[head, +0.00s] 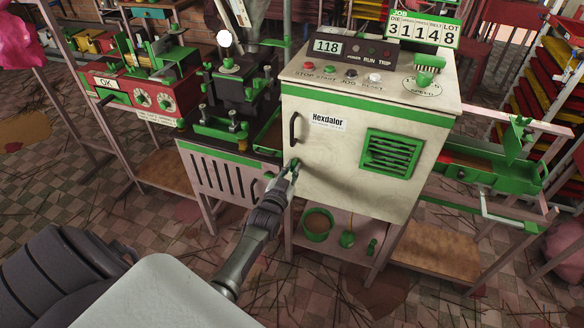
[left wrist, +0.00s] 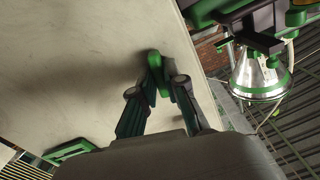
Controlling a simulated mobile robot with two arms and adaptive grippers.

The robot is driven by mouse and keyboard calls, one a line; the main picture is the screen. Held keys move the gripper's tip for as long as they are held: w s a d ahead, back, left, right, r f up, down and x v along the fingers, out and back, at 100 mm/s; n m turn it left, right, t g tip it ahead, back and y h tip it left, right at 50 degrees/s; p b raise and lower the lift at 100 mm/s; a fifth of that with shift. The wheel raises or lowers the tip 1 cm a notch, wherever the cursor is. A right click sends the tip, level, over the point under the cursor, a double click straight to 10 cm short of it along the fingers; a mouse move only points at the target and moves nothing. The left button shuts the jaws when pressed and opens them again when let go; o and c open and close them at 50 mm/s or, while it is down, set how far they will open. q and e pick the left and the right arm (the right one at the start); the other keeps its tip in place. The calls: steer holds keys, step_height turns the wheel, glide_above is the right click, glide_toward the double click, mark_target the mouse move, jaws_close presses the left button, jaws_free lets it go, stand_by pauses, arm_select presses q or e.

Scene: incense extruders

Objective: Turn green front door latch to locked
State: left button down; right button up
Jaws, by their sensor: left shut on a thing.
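The cream cabinet (head: 335,180) labelled "Hexdalor" stands in the middle of the head view, its front door closed. The small green latch (head: 296,162) is at the door's left edge, below the black door handle (head: 293,128). My left gripper (head: 290,170) reaches up from below and is shut on the latch, partly covering it. In the left wrist view the green latch (left wrist: 183,72) shows between and beside the fingertips of my left gripper (left wrist: 163,72), close against the cream door. The latch's exact angle is hard to tell. My right gripper is not in view.
A green vent (head: 391,153) is on the door's right side. Buttons and a "118" display (head: 328,46) are on the cabinet's top. A dark press (head: 240,85) and a red control box (head: 130,95) stand left.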

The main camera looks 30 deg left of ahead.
arm_select(q)
steer(key=shift+m, duration=0.8)
steer(key=c, duration=1.2)
jaws_free()
steer(key=v, duration=1.2)
